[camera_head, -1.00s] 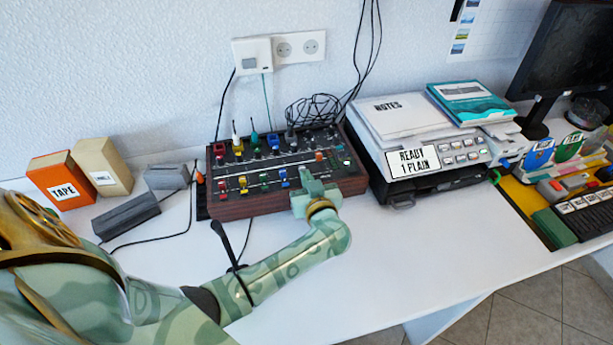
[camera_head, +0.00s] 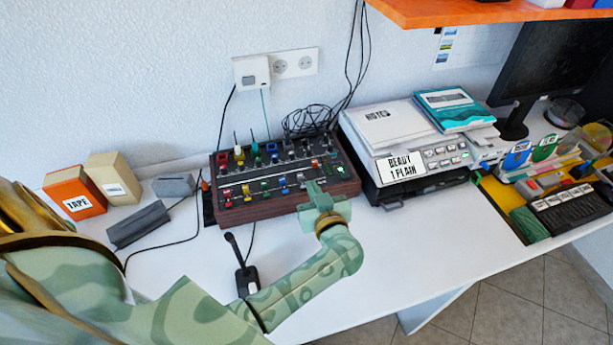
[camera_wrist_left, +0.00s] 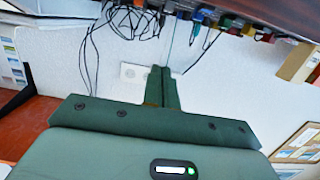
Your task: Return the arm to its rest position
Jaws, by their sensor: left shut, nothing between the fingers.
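My left arm comes in from the left over the white desk. Its green gripper (camera_head: 318,197) is at the front right edge of the wooden-sided mixer panel (camera_head: 262,207), near its sliders; I cannot tell whether it touches the panel. In the left wrist view the two fingers (camera_wrist_left: 161,88) are pressed together with nothing between them. Above them in that view are the panel's coloured knobs (camera_wrist_left: 205,17) and loose black cables. My right gripper is not in view.
A printer (camera_head: 400,185) with notes (camera_head: 388,120) on top stands right of the panel. A small black microphone (camera_head: 245,275) stands beside my forearm. An orange tape box (camera_head: 75,192) is at the left. An orange shelf (camera_head: 450,12) hangs top right. The front middle desk (camera_head: 400,260) is clear.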

